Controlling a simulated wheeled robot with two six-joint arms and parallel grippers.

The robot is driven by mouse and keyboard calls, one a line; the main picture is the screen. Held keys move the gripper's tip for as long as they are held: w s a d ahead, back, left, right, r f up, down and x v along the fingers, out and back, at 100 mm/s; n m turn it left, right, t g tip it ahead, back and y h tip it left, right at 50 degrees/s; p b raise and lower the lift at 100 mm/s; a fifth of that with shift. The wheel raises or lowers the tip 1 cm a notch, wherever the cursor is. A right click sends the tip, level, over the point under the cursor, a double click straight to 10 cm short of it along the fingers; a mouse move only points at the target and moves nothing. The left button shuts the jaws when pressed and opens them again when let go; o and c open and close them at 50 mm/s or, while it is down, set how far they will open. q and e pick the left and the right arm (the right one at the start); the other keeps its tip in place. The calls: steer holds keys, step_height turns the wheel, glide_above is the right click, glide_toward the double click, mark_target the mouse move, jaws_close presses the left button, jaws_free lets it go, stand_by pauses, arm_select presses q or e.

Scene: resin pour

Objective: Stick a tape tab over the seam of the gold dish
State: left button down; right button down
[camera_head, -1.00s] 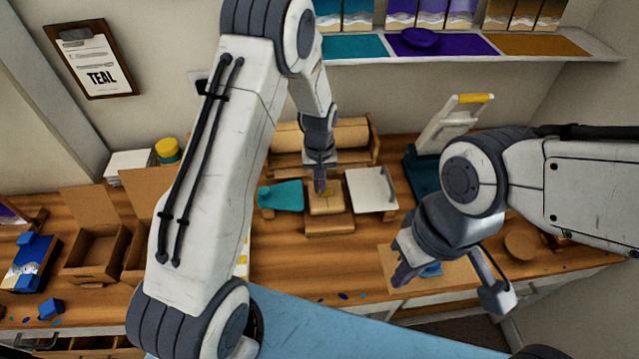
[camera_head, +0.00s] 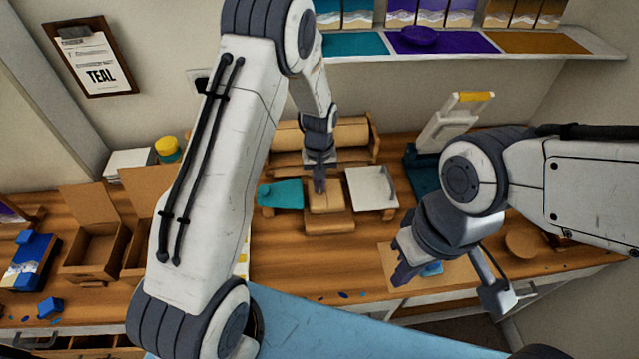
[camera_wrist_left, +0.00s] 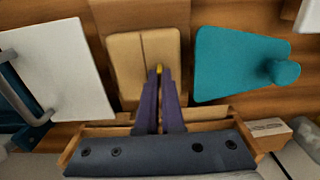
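A tan block or closed box (camera_head: 325,201) with a dark seam down its top sits on the wooden bench, and it also shows in the wrist view (camera_wrist_left: 124,62). No dish clearly gold in colour shows. My left gripper (camera_head: 320,190) points down at the tan box. In the wrist view its purple fingers (camera_wrist_left: 159,78) are close together at the seam, with a small yellow piece (camera_wrist_left: 159,68), perhaps the tape tab, at their tips. Whether it touches the box is unclear. My right gripper (camera_head: 402,270) hangs over a tan mat (camera_head: 455,278); its finger gap is unclear.
A teal piece (camera_head: 282,194) and a white plate (camera_head: 370,188) flank the box. A wooden rack with a tan roll (camera_head: 345,134) stands behind. Open cartons (camera_head: 97,250) are at left, a white press-like device (camera_head: 452,122) at right. A blue surface (camera_head: 330,330) lies in front.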

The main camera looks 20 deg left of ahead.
arm_select(q)
steer(key=c, duration=1)
jaws_free()
step_height(320, 180, up, 8)
steer(key=p, duration=0.6)
